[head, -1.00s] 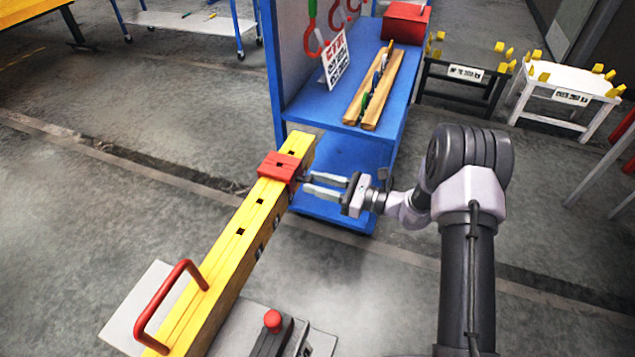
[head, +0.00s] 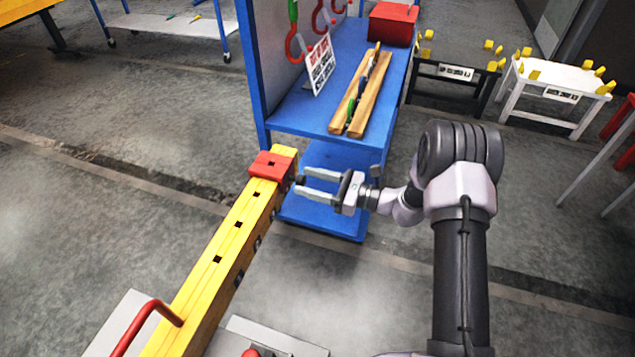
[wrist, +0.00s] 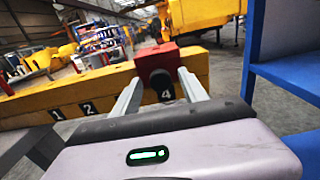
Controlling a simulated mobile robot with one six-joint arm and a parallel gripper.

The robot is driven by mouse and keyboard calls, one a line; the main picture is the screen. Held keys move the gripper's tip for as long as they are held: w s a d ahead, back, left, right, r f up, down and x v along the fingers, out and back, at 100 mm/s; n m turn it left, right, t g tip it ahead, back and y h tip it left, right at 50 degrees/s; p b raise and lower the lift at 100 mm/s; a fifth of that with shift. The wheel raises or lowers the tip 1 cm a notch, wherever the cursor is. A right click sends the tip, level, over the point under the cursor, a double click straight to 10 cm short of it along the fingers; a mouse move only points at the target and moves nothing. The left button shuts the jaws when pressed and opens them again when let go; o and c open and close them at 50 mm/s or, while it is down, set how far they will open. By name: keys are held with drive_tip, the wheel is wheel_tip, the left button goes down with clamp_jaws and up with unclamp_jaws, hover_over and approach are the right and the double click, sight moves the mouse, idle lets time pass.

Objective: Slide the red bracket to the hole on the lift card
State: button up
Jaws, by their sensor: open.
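The red bracket (head: 264,168) sits around the yellow beam (head: 207,250) close to its far end. In the wrist view the bracket (wrist: 150,58) is above the number 4, with 1 and 2 to the left; a finger hides the stretch between 2 and 4. My gripper (head: 303,181) is open at the bracket's right side. The bracket's dark knob (wrist: 162,85) is between the fingers. A white printed card (head: 320,66) stands on the blue cart; its text is too small to read.
The blue cart (head: 290,125) stands just behind the beam's far end, with wooden strips (head: 367,100) and a red box (head: 392,24) on top. A red handle (head: 140,322) rises from the beam's near part. Black and white stands are at the back right.

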drive_tip(key=p+v, duration=0.3)
drive_tip(key=v, duration=1.4)
drive_tip(key=shift+d+p, duration=0.15)
drive_tip(key=shift+p, duration=0.15)
drive_tip(key=s+a+r+n+g+h, duration=0.35)
drive_tip(key=s+r+n, duration=0.2)
drive_tip(key=r, duration=0.25)
drive_tip(key=s+a+r+n+g+h, duration=0.35)
drive_tip(key=s+a+r+n, duration=0.2)
drive_tip(key=r, duration=0.25)
drive_tip(key=s+d+r+n+t+h, duration=0.1)
drive_tip(key=s+r+n+t+h, duration=0.2)
drive_tip(key=s, duration=0.4)
drive_tip(key=s+d+r+n+t+h, duration=0.2)
drive_tip(key=s+r+n+t+h, duration=0.1)
drive_tip(key=s, duration=0.4)
drive_tip(key=shift+d+r+n+t+h, duration=0.3)
drive_tip(key=shift+r+h, duration=0.45)
drive_tip(key=shift+h, duration=0.25)
